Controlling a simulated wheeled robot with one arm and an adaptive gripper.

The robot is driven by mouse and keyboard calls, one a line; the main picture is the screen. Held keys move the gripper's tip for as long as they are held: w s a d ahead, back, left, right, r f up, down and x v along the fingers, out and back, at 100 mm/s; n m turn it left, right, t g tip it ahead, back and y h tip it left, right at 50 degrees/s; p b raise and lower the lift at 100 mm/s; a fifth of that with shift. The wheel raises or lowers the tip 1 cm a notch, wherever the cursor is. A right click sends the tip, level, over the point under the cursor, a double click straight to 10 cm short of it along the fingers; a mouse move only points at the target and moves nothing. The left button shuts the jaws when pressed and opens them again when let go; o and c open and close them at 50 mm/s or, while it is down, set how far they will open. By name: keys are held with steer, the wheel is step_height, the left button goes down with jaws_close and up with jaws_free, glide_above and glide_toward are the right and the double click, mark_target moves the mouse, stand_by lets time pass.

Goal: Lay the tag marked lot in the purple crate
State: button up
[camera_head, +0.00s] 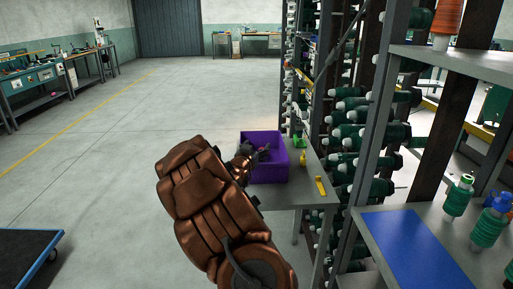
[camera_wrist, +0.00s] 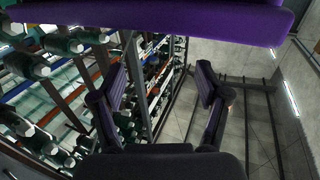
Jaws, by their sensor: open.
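The purple crate (camera_head: 270,173) stands on a small grey table in the head view. Its purple edge (camera_wrist: 160,18) crosses the top of the wrist view. My gripper (camera_head: 263,153) is at the crate, over its left part and opening. In the wrist view my gripper (camera_wrist: 160,108) has its two fingers spread wide with nothing between them. I cannot make out a tag marked lot. A flat yellow piece (camera_head: 320,185) lies on the table right of the crate; any lettering is too small to read. My arm and the crate walls hide much of the crate's inside.
A small yellow item (camera_head: 303,159) and a green item (camera_head: 299,142) are beside the crate on the grey table (camera_head: 290,198). A rack of green spools (camera_head: 350,140) rises close on the right. A blue mat (camera_head: 407,243) lies on the shelf at lower right.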

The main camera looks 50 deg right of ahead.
steer(key=shift+r, duration=0.55)
steer(key=v, duration=1.2)
steer(key=shift+b, duration=0.45)
steer(key=shift+r, duration=0.1)
